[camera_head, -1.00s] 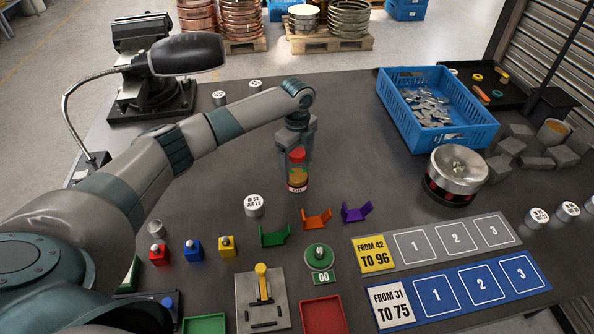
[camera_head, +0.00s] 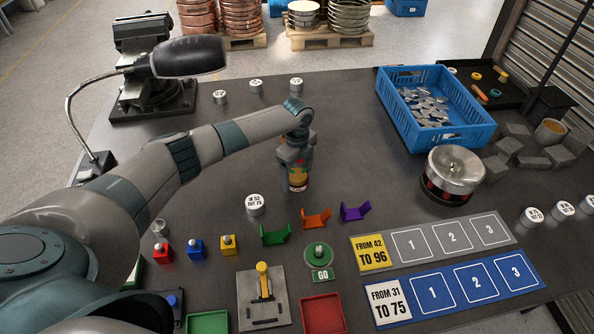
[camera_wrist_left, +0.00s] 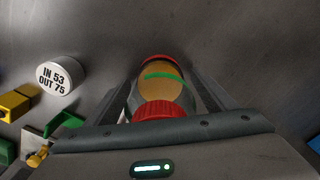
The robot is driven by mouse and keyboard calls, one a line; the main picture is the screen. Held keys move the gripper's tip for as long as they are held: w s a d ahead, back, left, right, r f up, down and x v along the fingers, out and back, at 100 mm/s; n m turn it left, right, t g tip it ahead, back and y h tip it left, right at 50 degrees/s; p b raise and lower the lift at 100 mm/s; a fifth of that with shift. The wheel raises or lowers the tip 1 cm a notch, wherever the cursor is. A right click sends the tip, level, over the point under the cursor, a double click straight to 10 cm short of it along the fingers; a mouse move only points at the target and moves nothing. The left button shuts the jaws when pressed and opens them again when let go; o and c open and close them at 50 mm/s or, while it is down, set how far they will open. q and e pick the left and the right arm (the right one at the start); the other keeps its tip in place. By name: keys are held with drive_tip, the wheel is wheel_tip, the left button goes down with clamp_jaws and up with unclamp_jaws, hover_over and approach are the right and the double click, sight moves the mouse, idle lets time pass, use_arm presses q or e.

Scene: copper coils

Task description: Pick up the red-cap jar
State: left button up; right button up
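The red-cap jar (camera_head: 298,182) stands upright on the dark table, with an orange and green label. In the left wrist view the jar (camera_wrist_left: 160,88) lies between the two fingers, its red cap towards the palm. My left gripper (camera_head: 294,165) is lowered over the jar from above, fingers on either side of it. The fingers lie close beside the jar's body; whether they touch it I cannot tell. In the head view the gripper hides most of the cap. My right gripper is not in view.
A white-topped cylinder (camera_head: 255,205) stands just in front and left of the jar. Green (camera_head: 276,236), orange (camera_head: 316,218) and purple (camera_head: 355,212) cradles are in front. A blue crate (camera_head: 485,137) of metal parts and a round metal pot (camera_head: 455,170) stand to the right.

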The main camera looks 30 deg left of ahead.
sight(297, 166)
use_arm(q)
drive_tip(key=c, duration=1)
drive_tip(key=shift+c, duration=0.8)
drive_tip(key=shift+r, duration=0.15)
drive_tip(key=shift+r+b, duration=0.45)
drive_tip(key=shift+r, duration=0.15)
wheel_tip(297, 166, up, 2)
drive_tip(key=shift+w+r+b, duration=0.1)
drive_tip(key=shift+b, duration=0.45)
drive_tip(key=s+r+b, duration=0.1)
drive_tip(key=s+r, duration=0.2)
drive_tip(key=s, duration=0.3)
drive_tip(key=s+d+r+b, duration=0.1)
drive_tip(key=s+r, duration=0.3)
drive_tip(key=s, duration=0.1)
drive_tip(key=shift+s+r+b, duration=0.2)
drive_tip(key=shift+s+b, duration=0.15)
drive_tip(key=shift+s, duration=0.05)
drive_tip(key=shift+d, duration=0.1)
